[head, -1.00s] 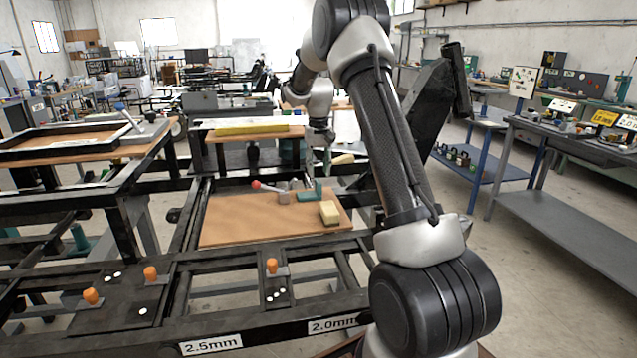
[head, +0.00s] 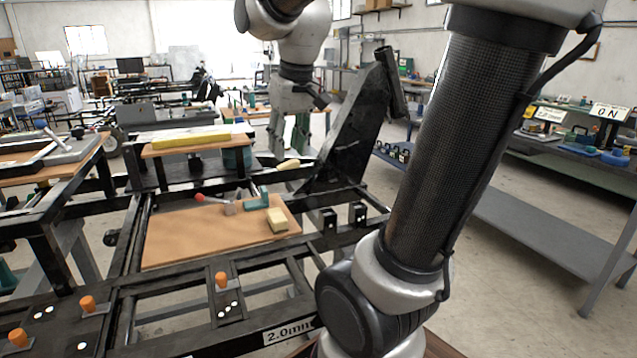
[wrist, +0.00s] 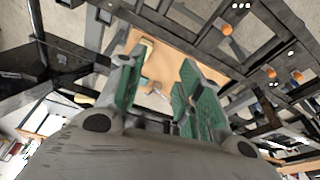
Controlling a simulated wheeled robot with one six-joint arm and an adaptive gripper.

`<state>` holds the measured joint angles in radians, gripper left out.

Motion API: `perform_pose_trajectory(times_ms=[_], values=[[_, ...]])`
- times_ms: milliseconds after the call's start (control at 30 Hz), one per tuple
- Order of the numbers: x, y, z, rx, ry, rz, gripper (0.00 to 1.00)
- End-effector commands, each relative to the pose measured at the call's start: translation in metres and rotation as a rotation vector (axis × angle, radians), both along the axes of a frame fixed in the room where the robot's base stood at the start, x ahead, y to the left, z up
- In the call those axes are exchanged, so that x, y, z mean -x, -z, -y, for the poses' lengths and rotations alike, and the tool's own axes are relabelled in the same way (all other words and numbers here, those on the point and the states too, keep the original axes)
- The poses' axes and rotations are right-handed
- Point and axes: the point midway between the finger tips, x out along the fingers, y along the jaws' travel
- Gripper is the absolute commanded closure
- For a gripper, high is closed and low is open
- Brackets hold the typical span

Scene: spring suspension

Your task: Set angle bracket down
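The teal angle bracket (head: 258,200) rests on a brown board (head: 185,235) set in a black frame, with one flange upright. It also shows as a small teal piece on the board in the wrist view (wrist: 143,82). My gripper (head: 290,138) is above and behind the board in the head view, clear of the bracket. In the wrist view my gripper (wrist: 162,66) has its two green-padded fingers wide apart, with nothing held between them.
A pale yellow block (head: 277,221) and a grey-headed hammer (head: 229,208) with a red handle end lie near the bracket. A slanted black post (head: 350,135) stands right of my gripper. Orange knobs (head: 221,280) stick up at the front. The board's left part is bare.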

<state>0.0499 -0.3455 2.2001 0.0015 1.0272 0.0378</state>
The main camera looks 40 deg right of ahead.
Motion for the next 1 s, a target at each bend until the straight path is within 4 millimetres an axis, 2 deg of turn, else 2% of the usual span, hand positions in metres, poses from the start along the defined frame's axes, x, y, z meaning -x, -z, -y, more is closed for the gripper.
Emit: perform_pose_trajectory(times_ms=[33, 100, 200, 300, 467, 1000], values=[[0.028, 0.003, -0.005, 0.003, -0.017, 0.027, 0.64], [0.060, 0.012, -0.009, 0.007, -0.038, 0.055, 0.64], [0.094, 0.027, -0.013, 0.011, -0.061, 0.085, 0.64], [0.114, 0.039, -0.015, 0.013, -0.075, 0.105, 0.64], [0.124, 0.046, -0.016, 0.014, -0.085, 0.116, 0.64], [0.123, 0.046, -0.016, 0.014, -0.084, 0.115, 0.64]])
